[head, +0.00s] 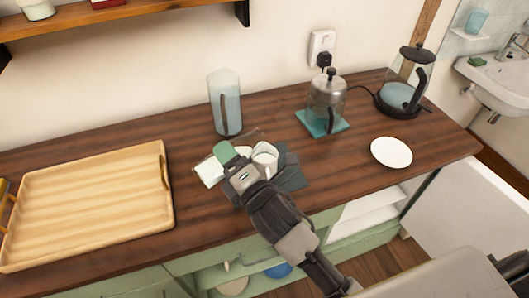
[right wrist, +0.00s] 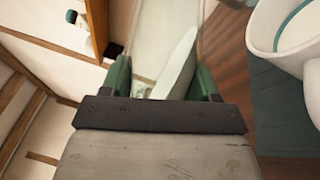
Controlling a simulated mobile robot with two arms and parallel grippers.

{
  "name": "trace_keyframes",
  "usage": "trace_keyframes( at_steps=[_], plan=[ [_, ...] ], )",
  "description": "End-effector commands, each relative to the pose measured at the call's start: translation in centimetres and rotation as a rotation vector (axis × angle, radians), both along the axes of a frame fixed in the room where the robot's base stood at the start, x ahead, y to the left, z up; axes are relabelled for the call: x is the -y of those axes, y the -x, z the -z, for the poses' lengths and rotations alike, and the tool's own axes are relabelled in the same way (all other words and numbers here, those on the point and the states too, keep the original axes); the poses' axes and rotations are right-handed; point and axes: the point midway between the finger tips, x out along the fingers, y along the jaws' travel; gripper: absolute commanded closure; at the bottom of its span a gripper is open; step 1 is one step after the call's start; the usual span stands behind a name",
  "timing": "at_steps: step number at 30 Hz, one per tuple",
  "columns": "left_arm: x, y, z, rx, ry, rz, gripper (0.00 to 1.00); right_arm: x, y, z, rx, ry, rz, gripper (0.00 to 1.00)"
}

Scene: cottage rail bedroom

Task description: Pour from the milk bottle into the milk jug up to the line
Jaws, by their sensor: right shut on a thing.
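My right gripper (head: 232,164) is shut on the milk bottle (head: 208,173), a clear glass bottle with white milk in it. In the right wrist view the bottle (right wrist: 155,38) sits between the green fingers, and the milk inside lies slanted to the glass, so the bottle is tilted. The white milk jug (head: 265,156) stands on a dark mat (head: 292,178) just right of the gripper. In the right wrist view the jug (right wrist: 291,25) shows a teal line inside; its milk level cannot be made out. The bottle's mouth is not clear, and no stream shows. My left gripper is out of view.
A wooden tray (head: 90,205) fills the counter's left. A tall glass pitcher (head: 225,103) stands behind the gripper.

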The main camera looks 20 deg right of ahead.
Motion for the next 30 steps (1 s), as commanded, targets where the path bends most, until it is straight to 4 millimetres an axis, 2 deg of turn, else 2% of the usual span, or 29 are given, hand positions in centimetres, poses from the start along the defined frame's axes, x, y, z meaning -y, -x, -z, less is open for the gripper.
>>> trace_keyframes(
  at_steps=[30],
  plan=[
    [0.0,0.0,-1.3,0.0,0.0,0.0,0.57,0.0,0.0,-1.2,-0.035,-0.121,0.0,0.78]
  ],
)
